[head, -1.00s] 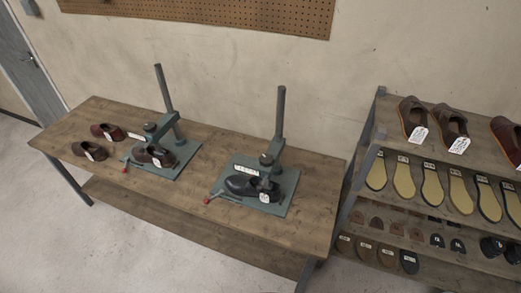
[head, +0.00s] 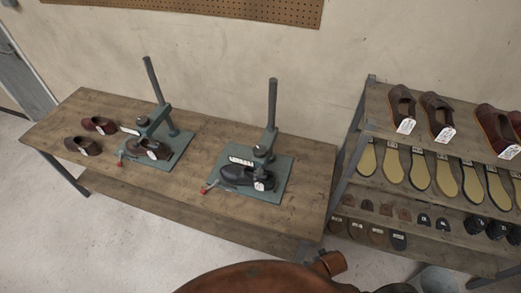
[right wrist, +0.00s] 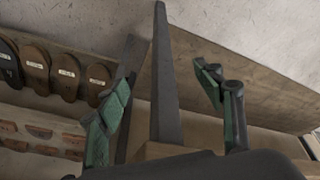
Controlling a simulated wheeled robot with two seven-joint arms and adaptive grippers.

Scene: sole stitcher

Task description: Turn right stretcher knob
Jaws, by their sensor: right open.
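The right stretcher (head: 233,194) is a grey-green base plate with a tall post at the right end of the workbench, in the head view. A black shoe (head: 238,175) with a white tag sits on it. Its dark round knob (head: 261,151) is above the shoe, beside the post. A red-tipped lever sticks out at its front left. My right gripper (right wrist: 163,80) shows in the right wrist view, with its green-padded fingers spread apart and nothing held between them. The knob cannot be made out there. My left gripper is not in view.
The left stretcher (head: 182,140) holds a brown shoe, with two loose shoes to its left. The workbench (head: 110,110) stands against the wall. A shoe rack (head: 368,108) is to the right. A grey bar (right wrist: 164,75) rises beyond my right fingers.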

